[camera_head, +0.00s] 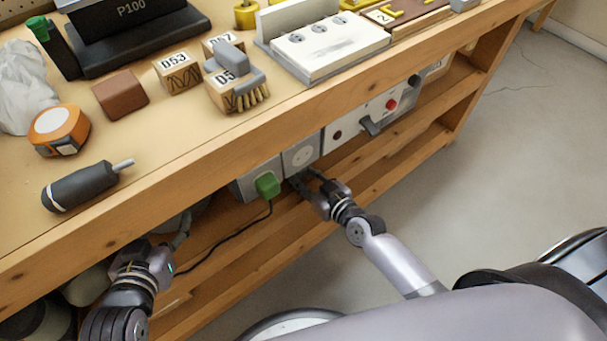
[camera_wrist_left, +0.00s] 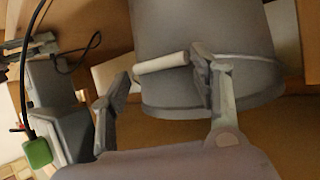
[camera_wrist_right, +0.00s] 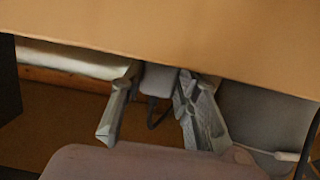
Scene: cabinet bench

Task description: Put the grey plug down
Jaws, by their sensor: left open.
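The grey plug (camera_wrist_right: 159,79) shows between the fingertips of my right gripper (camera_wrist_right: 160,76), with a dark cable looping below it. Both fingers appear to touch its sides. In the head view my right gripper (camera_head: 309,182) is under the bench top, just right of the green plug (camera_head: 267,186); the grey plug cannot be made out there. My left gripper (camera_wrist_left: 163,68) is open, its fingers apart in front of a grey bucket (camera_wrist_left: 205,35) with a pale handle (camera_wrist_left: 162,62). In the head view it is low at the left, under the bench edge.
A socket box (camera_head: 301,153) and a panel with a red button (camera_head: 391,104) hang under the bench top. The wooden lower shelf (camera_head: 310,235) lies below. A dark screwdriver (camera_head: 85,186), tape measure (camera_head: 58,130) and brush (camera_head: 238,80) lie on the bench top.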

